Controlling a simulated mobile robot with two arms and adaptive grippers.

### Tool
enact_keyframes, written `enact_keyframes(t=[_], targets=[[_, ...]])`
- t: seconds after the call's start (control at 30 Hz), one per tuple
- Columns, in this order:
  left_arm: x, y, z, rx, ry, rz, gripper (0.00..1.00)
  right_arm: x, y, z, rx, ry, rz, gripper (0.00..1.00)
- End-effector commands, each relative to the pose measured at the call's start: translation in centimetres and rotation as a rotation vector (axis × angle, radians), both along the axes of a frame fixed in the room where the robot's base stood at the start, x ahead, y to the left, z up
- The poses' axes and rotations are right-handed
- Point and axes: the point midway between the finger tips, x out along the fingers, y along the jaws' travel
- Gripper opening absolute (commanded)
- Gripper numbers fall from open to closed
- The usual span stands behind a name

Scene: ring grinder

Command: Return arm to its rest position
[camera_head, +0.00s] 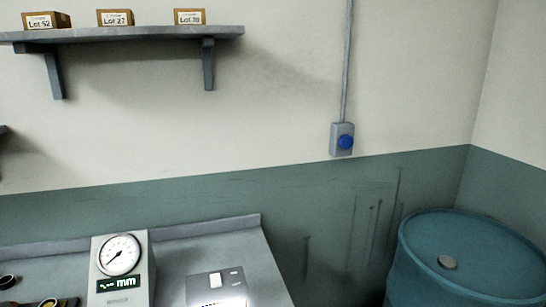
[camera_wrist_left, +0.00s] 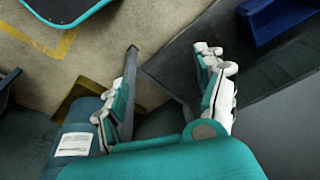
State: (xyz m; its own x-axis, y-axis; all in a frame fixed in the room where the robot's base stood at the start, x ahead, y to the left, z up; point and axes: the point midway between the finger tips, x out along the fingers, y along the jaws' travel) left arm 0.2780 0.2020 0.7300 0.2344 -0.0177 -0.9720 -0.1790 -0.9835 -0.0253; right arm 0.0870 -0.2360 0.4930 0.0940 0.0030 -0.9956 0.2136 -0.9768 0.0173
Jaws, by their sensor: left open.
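My left gripper (camera_wrist_left: 168,95) shows in the left wrist view, with its white and teal fingers spread apart. I see nothing held between the fingers. Below and between them are a dark grey bar and dark surfaces, which I cannot identify. Neither of my arms or grippers shows in the head view. My right gripper is in neither view.
In the head view, a grey bench (camera_head: 190,261) carries a dial gauge unit (camera_head: 122,263) and a grey box (camera_head: 217,288). A blue barrel (camera_head: 470,262) stands at right. A shelf (camera_head: 140,34) holds boxes above. A blue button (camera_head: 345,142) is on the wall.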

Motion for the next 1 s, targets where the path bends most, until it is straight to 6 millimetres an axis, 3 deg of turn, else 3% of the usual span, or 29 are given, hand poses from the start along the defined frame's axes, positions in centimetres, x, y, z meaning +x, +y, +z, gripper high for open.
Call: enact_keyframes(t=[0.03, 0.2, 0.3, 0.43, 0.6, 0.7, 1.0], targets=[[-0.9, 0.1, -3.5, 0.003, 0.023, -0.002, 0.72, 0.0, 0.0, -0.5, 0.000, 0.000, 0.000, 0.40], [-4.5, 0.6, -12.6, 0.007, 0.062, -0.010, 0.72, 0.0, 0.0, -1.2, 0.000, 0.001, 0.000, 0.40], [-7.6, 1.1, -17.3, 0.009, 0.085, -0.016, 0.72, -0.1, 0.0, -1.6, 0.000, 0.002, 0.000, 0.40], [-12.1, 1.9, -22.0, 0.014, 0.112, -0.021, 0.72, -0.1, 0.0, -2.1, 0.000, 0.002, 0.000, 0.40], [-16.9, 2.8, -25.3, 0.018, 0.135, -0.028, 0.72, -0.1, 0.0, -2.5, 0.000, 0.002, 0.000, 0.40], [-18.4, 3.1, -26.0, 0.018, 0.141, -0.031, 0.72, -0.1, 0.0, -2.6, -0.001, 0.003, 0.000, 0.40], [-19.2, 3.3, -26.3, 0.019, 0.144, -0.032, 0.72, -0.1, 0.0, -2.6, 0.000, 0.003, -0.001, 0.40]])
